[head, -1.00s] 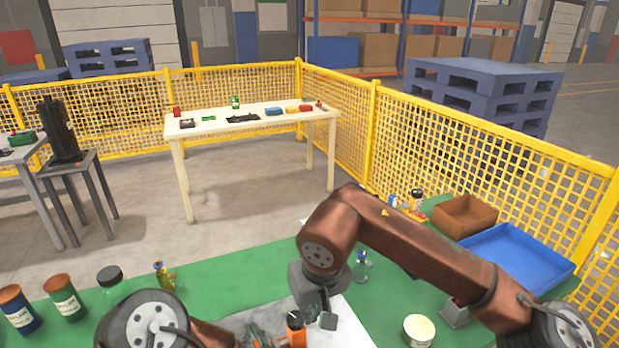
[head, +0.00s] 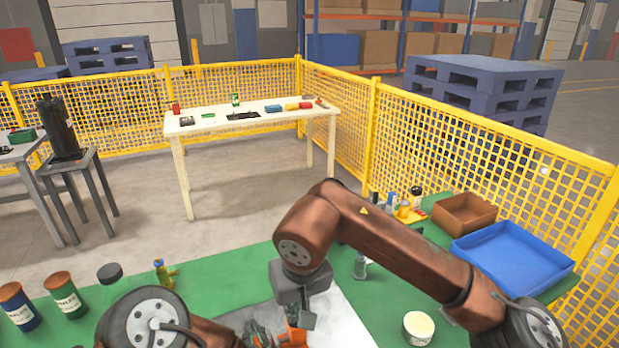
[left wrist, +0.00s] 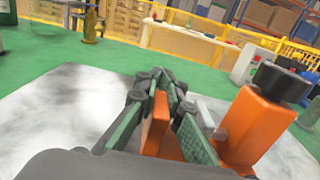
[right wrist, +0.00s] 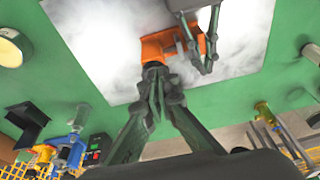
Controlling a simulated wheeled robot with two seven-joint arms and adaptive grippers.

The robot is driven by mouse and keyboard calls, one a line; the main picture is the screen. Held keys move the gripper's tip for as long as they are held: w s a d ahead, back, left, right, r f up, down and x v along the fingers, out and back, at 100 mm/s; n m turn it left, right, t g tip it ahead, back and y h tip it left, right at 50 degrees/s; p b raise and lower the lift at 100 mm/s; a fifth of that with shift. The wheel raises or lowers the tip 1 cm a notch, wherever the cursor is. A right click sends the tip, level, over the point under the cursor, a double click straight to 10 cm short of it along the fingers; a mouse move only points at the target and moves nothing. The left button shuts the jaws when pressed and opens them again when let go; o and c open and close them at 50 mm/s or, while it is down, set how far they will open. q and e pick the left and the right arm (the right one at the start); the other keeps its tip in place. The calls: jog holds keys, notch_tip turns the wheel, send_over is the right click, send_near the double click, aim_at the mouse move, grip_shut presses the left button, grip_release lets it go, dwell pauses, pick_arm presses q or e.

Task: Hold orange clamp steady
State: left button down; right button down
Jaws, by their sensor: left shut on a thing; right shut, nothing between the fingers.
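The orange clamp (head: 293,338) is low in the head view, partly hidden by my right arm. My left gripper (head: 260,338) is shut on it. In the left wrist view the left fingers (left wrist: 168,95) close around an upright orange plate (left wrist: 155,128); an orange block (left wrist: 250,125) with a black round top stands to the right. In the right wrist view the clamp (right wrist: 155,47) lies on the pale plate, with the left gripper (right wrist: 208,55) at its right. My right gripper (right wrist: 155,78) is shut and empty, its tips at the clamp's near dark end; contact is unclear.
The pale plate (head: 345,320) lies on the green table (head: 225,268). Jars (head: 65,297) and a small brass fitting (head: 163,273) stand left. A pale round tin (head: 418,328), a blue tray (head: 512,257) and a brown box (head: 464,213) are right. Yellow mesh fencing stands behind.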

aim_at(295, 325)
jog(key=shift+s+d+x, duration=0.1)
jog(key=shift+s+x, duration=0.1)
jog(key=shift+x, duration=0.6)
jog(key=shift+s+d+x, duration=0.1)
jog(key=shift+s+x, duration=0.05)
jog(key=shift+x, duration=0.65)
jog(key=shift+s+x, duration=0.2)
jog(key=shift+x, duration=0.65)
jog(key=shift+w, duration=0.15)
jog(key=shift+d, duration=0.15)
jog(key=shift+w+d, duration=0.15)
jog(key=shift+d, duration=0.35)
jog(key=shift+d, duration=0.1)
jog(key=shift+d, duration=0.1)
jog(key=shift+w+d, duration=0.25)
jog(key=shift+w+d, duration=0.2)
jog(key=shift+s+d, duration=0.1)
